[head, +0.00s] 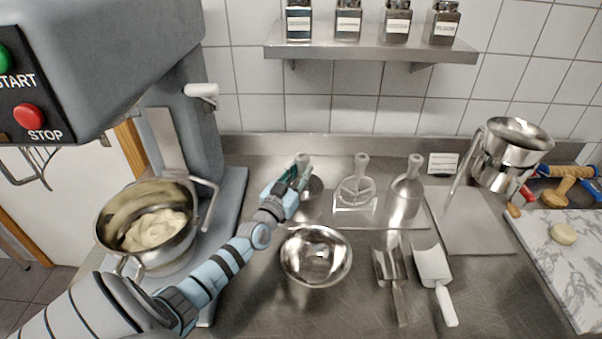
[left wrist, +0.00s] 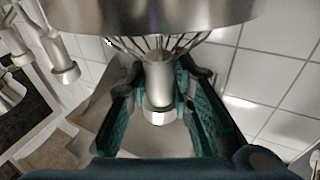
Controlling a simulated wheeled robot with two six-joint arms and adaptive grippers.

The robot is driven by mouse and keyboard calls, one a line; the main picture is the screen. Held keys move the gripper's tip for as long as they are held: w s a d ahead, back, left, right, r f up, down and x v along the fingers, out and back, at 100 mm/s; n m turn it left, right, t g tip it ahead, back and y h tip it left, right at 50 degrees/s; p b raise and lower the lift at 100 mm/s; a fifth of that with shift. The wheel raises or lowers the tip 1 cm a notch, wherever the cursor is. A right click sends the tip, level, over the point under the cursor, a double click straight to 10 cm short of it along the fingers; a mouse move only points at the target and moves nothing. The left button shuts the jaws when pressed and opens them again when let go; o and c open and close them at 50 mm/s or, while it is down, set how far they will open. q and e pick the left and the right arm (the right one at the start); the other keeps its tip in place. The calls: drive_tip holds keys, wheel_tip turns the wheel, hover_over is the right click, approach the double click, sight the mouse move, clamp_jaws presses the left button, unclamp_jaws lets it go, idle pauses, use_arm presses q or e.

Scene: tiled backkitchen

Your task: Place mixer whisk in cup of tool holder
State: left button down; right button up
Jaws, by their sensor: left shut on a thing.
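My left gripper (head: 297,180) is at the left end of the tool holder (head: 347,212) in the head view. In the left wrist view, its two teal fingers (left wrist: 160,110) are shut on the metal shaft of the mixer whisk (left wrist: 158,75). The whisk's wires spread from the hub and pass out of sight behind the rim of a steel cup (left wrist: 150,12). In the head view the cup (head: 312,204) shows just below the gripper, and the whisk's top end (head: 303,158) sticks up above the fingers. How deep the wires sit is hidden. My right gripper is not in view.
Two more mixer tools (head: 361,175) (head: 408,190) stand upright on the holder to the right. A steel bowl (head: 316,257) and two scoops (head: 391,265) (head: 433,265) lie in front. The mixer (head: 140,70) with its dough bowl (head: 150,260) stands left. A shelf (head: 370,50) hangs above.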

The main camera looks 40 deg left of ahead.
use_arm(q)
drive_tip(key=c, duration=1.5)
unclamp_jaws()
drive_tip(key=shift+f, duration=0.1)
drive_tip(key=shift+o, duration=0.4)
drive_tip(key=shift+s+r, duration=0.15)
drive_tip(key=shift+r, duration=0.05)
drive_tip(key=p+v, duration=0.3)
drive_tip(key=v, duration=0.8)
drive_tip(key=shift+s+p, duration=0.35)
drive_tip(key=shift+w+f, duration=0.1)
